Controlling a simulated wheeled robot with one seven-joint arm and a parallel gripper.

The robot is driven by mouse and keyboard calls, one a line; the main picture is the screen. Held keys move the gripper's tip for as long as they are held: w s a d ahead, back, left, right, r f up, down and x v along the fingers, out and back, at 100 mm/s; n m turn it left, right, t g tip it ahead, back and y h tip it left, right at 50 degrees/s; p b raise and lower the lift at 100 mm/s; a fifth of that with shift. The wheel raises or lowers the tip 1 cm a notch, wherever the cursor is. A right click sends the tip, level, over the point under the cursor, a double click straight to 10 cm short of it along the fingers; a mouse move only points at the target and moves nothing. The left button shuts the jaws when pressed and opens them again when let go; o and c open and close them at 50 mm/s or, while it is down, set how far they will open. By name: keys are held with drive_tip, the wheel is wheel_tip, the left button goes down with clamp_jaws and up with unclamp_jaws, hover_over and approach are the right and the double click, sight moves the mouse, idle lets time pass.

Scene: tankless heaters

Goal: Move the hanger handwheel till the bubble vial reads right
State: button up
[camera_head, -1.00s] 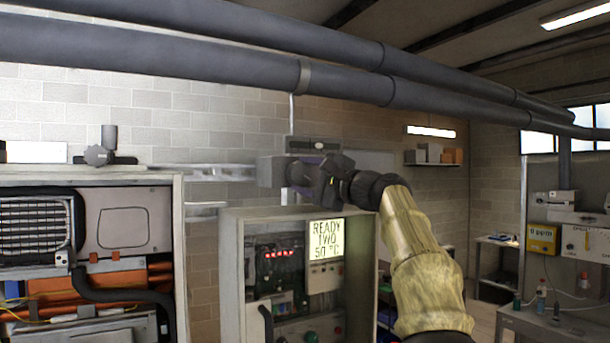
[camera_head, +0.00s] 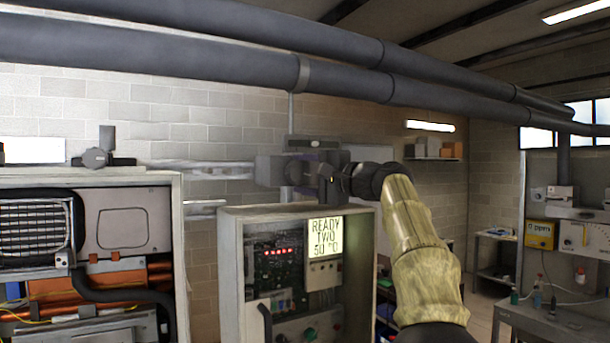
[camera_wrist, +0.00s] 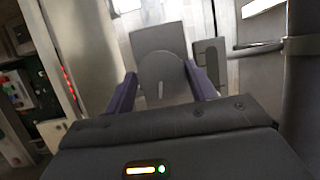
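The hanger handwheel (camera_wrist: 164,76) is a round grey disc with a pale mark on its face in the wrist view. My gripper (camera_wrist: 161,72) has its purple fingers on either side of the disc, seemingly against its rim. In the head view my gripper (camera_head: 308,174) is at the grey hanger block (camera_head: 268,171), hiding most of the wheel. The bubble vial (camera_head: 317,144) seems to be the dark bar just above, under the pipe; its bubble is too small to read. A grey block (camera_wrist: 156,41) stands behind the wheel in the wrist view.
Two thick grey pipes (camera_head: 200,65) run overhead, close above my arm. An open heater cabinet (camera_head: 229,275) with a READY TWO 50 °C display (camera_head: 324,238) stands just below. Another open cabinet (camera_head: 178,250) is at left. A bench (camera_head: 550,325) stands at right.

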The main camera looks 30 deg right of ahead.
drive_tip(key=shift+o, duration=1.3)
drive_tip(key=shift+s+d+f+b, duration=0.1)
drive_tip(key=shift+s+d+b, duration=0.1)
drive_tip(key=shift+s+b, duration=0.15)
drive_tip(key=r+b+v, duration=0.1)
drive_tip(key=b+v, duration=0.5)
drive_tip(key=v, duration=1)
drive_tip(key=shift+s+f, duration=0.3)
drive_tip(key=shift+f, duration=0.1)
drive_tip(key=shift+w, duration=0.1)
